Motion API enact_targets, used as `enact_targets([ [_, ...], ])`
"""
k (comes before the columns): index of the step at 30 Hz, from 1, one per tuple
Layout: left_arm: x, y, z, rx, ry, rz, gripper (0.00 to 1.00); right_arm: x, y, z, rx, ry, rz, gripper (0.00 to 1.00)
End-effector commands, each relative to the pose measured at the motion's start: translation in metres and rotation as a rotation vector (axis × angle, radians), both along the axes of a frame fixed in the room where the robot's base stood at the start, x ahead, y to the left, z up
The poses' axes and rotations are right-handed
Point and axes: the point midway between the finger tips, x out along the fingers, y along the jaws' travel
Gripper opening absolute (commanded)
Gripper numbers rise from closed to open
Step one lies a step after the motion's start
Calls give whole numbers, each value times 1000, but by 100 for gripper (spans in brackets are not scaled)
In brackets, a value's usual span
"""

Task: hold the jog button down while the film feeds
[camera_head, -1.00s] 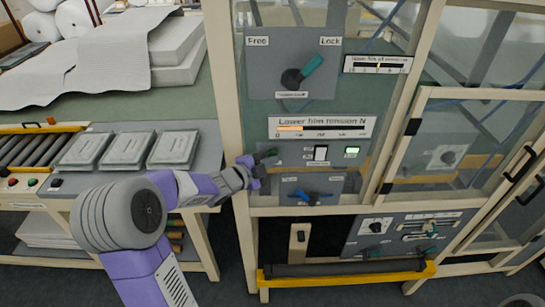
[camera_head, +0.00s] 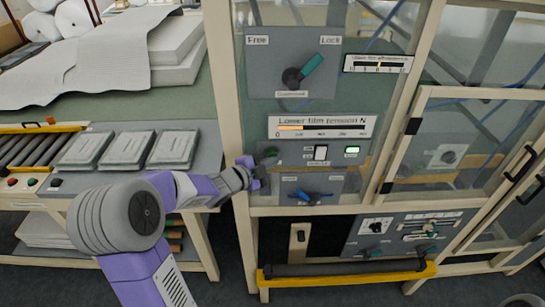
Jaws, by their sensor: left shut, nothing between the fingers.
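My left gripper (camera_head: 262,168) is shut and empty at the left side of the small control panel on the machine front. Its tips are at or very close to a dark green button (camera_head: 271,152), which I take to be the jog button. I cannot tell whether they touch it or whether it is pressed. To its right on the same panel are a white rocker switch (camera_head: 320,153) and a lit green indicator (camera_head: 352,151). Above is the "Lower film tension N" gauge (camera_head: 321,127), with an orange bar at its left end. My right gripper is not in view.
A Free/Lock selector with a green handle (camera_head: 311,66) is above. A blue-handled knob (camera_head: 312,197) sits just below the panel. The cabinet's cream post (camera_head: 224,100) stands close left of my gripper. A table with several packed trays (camera_head: 127,149) is at left.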

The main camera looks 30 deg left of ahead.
Motion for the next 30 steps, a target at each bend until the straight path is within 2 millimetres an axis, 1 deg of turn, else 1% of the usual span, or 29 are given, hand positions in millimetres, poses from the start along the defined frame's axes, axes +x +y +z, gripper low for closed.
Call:
enact_targets([
  [6,-10,-6,-1,1,-1,0,0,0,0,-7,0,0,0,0],
  [17,-12,-7,-1,0,0,0,0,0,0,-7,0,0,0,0],
  [30,-46,-29,-1,1,-2,-2,0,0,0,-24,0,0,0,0],
])
